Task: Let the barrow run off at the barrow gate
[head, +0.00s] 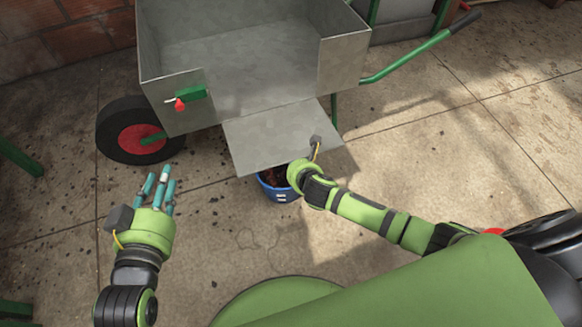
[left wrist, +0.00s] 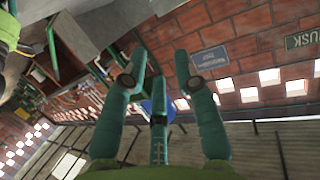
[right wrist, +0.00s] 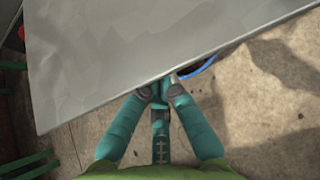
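The barrow (head: 235,55) is a grey sheet-metal box. Its front gate (head: 275,135) is a flat panel folded outward, sloping down over a blue bucket (head: 281,190) on the floor. A red-tipped catch (head: 180,104) sits on a green bracket at the left front of the barrow. My right gripper (right wrist: 160,92) has its fingers drawn together at the gate's lower edge; the panel hides its tips, and I cannot tell whether they pinch it. In the head view that gripper is mostly hidden by the gate. My left gripper (head: 158,185) is open and empty, left of the gate.
The barrow's wheel (head: 138,132) is at left, and a green handle (head: 410,55) reaches right. Dark bits of matter lie about the concrete floor (head: 480,150), which is open at right. A brick wall (head: 75,40) stands behind. The left wrist view shows a HUSK sign (left wrist: 301,39).

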